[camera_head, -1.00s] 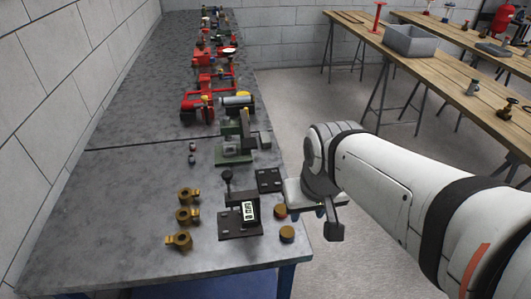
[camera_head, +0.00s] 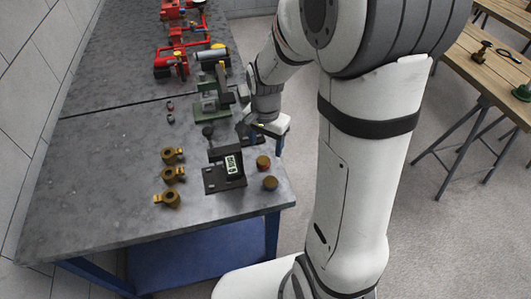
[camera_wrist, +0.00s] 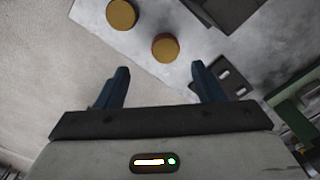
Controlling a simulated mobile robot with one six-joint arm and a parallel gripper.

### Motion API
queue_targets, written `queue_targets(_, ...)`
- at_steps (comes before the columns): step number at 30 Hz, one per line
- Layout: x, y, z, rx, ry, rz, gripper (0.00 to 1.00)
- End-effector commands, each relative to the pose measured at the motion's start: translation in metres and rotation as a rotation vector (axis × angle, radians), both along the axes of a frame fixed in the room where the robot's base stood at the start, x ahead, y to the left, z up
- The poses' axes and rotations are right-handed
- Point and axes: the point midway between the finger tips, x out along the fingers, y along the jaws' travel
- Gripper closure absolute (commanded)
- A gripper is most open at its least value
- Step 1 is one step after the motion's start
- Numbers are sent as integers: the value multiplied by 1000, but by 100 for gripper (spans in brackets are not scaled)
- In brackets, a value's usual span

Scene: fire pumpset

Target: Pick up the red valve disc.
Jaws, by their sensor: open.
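Two round, brass-brown discs lie near the bench's right edge. The farther disc (camera_head: 263,162) looks redder on its side; it also shows in the wrist view (camera_wrist: 165,48), with a thin reddish rim. The nearer disc (camera_head: 270,183) is plain brown and shows at the top of the wrist view (camera_wrist: 121,14). No disc has a clearly red top, so which one is the red valve disc is uncertain. My gripper (camera_wrist: 160,67) is open and empty, its two dark blue fingers apart. The redder disc appears just beyond and between the fingertips, not held.
A black stand with a digital display (camera_head: 233,165) is close left of the discs. Several brass fittings (camera_head: 171,174) lie farther left. A green device (camera_head: 211,103) and red pipework (camera_head: 177,52) stand behind. Bare bench (camera_head: 110,200) is at the left.

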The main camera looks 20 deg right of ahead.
Motion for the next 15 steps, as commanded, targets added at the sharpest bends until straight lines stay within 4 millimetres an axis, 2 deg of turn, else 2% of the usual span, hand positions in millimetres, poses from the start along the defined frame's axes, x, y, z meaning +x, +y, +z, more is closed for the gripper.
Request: queue_targets(15, 4, 6, -62, -1, 4, 3, 38)
